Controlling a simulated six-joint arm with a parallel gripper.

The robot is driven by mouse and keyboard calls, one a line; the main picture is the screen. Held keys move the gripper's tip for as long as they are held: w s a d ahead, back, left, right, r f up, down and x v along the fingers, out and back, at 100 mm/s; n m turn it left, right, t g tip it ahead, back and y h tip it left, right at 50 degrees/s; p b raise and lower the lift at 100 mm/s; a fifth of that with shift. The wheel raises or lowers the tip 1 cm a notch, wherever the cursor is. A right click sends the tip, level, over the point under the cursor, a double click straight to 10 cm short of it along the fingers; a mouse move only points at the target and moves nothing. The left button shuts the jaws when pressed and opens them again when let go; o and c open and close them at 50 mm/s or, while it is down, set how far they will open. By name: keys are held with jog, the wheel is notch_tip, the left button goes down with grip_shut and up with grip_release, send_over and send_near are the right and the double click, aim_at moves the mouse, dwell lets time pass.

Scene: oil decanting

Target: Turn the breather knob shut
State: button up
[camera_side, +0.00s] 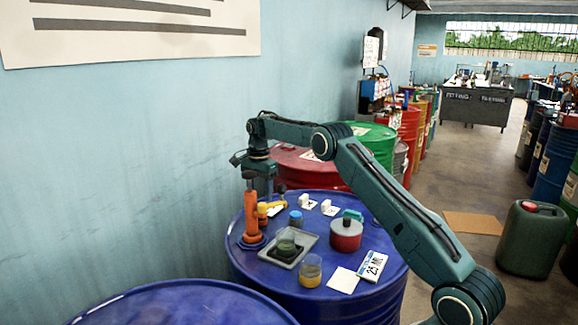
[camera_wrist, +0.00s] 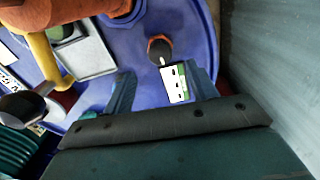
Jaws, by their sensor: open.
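The breather knob (camera_wrist: 160,47), dark with an orange-red rim and a white pointer mark, stands on the blue drum top in the wrist view. Its mark points down the picture toward a white card (camera_wrist: 178,84) with green edging and small dark marks. My gripper (camera_wrist: 160,88) is open, with one finger on each side of the card. The knob lies beyond the fingertips in the picture, and no contact shows. In the side view my gripper (camera_side: 261,182) hangs beside the orange hand pump (camera_side: 251,215).
The blue drum (camera_side: 240,262) also carries a tray (camera_side: 272,255) with a dark cup, a jar of yellow oil (camera_side: 310,271), a red can (camera_side: 346,235) and a 25 ML sign (camera_side: 372,266). The pump's yellow spout (camera_wrist: 42,55) is close in the wrist view. The wall stands alongside.

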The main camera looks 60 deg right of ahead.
jog(key=shift+f, duration=3.2)
jog(key=c, duration=1)
jog(key=shift+n, duration=2.3)
